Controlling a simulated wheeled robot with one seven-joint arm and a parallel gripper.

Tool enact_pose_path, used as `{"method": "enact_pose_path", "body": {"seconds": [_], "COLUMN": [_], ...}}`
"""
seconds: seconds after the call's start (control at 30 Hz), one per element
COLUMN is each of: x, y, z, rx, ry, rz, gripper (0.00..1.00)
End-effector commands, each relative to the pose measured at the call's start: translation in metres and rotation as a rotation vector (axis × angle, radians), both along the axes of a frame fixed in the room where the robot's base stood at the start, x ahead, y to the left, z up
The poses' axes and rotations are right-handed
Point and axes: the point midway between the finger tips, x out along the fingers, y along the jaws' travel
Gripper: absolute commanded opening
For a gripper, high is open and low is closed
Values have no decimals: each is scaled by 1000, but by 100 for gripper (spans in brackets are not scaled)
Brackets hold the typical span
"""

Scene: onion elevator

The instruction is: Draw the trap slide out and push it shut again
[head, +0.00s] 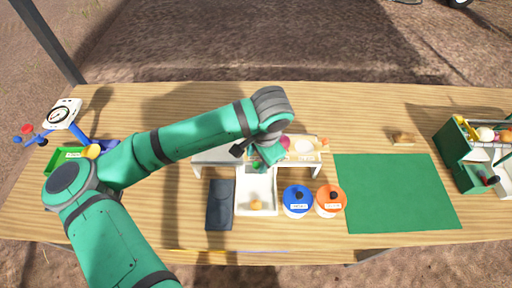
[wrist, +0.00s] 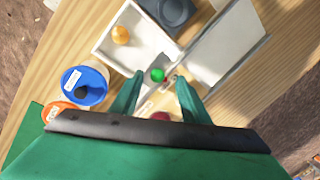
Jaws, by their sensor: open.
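A white raised stand (head: 312,157) with a sloped white panel (head: 216,155) stands at mid-table; the panel also shows in the wrist view (wrist: 226,45). A small green knob (wrist: 157,74) sits at the stand's edge by a white tray, and in the head view it shows just below my gripper (head: 257,165). I take it for the trap slide's handle; the slide itself is mostly hidden. My gripper (wrist: 158,92) is open, its two green fingers on either side of the knob's line. I cannot tell whether they touch it. A red onion (wrist: 160,116) is partly hidden behind the gripper.
The white tray (head: 243,200) holds a yellow onion (head: 256,205). A dark slate-coloured case (head: 219,205) lies left of it; blue-lidded (head: 298,201) and orange-lidded (head: 330,200) tubs stand right. A green mat (head: 395,192) is clear. A green crate (head: 455,160) stands far right.

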Motion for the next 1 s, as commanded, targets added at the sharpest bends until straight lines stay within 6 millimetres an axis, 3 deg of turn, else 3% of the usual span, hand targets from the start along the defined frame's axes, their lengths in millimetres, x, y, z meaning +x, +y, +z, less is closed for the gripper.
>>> {"method": "enact_pose_path", "body": {"seconds": [0.5,1.0], "x": [0,0], "y": [0,0], "z": [34,38], "rx": [0,0], "ry": [0,0], "rz": [-1,-1], "gripper": [42,42]}}
